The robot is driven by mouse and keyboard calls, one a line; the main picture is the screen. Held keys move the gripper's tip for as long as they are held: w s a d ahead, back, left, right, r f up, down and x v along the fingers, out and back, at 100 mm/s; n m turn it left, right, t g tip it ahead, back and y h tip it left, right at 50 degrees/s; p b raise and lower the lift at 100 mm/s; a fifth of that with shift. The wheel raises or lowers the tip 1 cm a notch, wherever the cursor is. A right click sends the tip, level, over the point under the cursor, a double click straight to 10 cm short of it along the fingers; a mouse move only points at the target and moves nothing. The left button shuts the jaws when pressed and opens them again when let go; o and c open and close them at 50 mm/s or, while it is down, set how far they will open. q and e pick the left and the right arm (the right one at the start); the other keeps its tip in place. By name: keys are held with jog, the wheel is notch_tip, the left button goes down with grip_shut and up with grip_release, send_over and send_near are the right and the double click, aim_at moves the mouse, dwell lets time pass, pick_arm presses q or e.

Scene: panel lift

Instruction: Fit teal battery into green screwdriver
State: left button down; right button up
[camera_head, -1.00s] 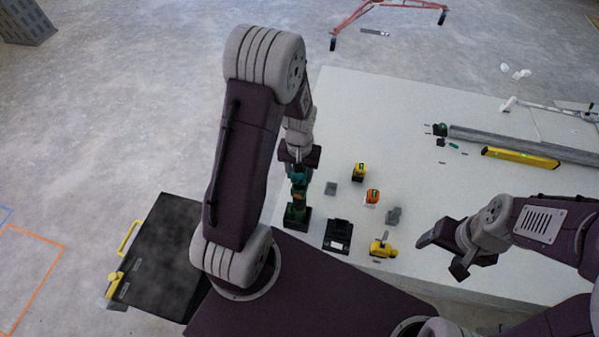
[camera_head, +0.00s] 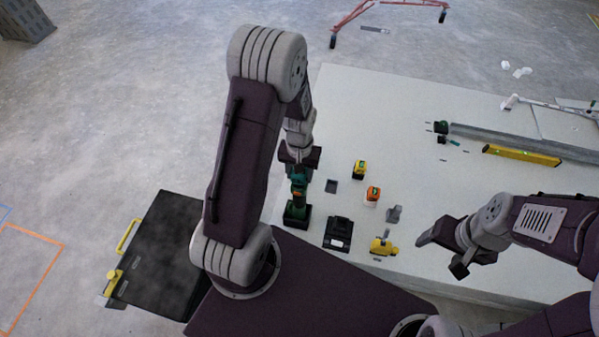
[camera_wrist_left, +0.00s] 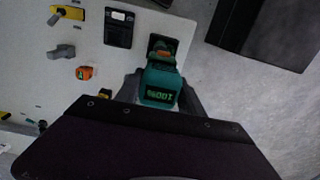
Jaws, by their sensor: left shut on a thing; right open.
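My left gripper (camera_head: 299,160) points down at the table's near left edge, shut on the teal battery (camera_head: 300,174). In the left wrist view the teal battery (camera_wrist_left: 160,92) shows green lettering between the fingers. Directly below it the green screwdriver (camera_head: 297,193) stands upright in a black base (camera_head: 296,214). The two look in line and touching or nearly so; I cannot tell whether the battery is seated. My right gripper (camera_head: 443,248) is open and empty at the right.
A yellow level (camera_head: 521,154) lies further back. The table's middle is clear.

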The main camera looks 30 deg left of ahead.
pick_arm(q)
jog(key=shift+f, duration=0.2)
jog(key=shift+f+b, duration=0.5)
jog(key=shift+f, duration=0.15)
dwell(0.5)
dwell(0.3)
jog(key=c, duration=0.6)
grip_release()
jog(key=shift+c, duration=0.2)
notch_tip(320, 180, up, 9)
jog(key=p, duration=0.3)
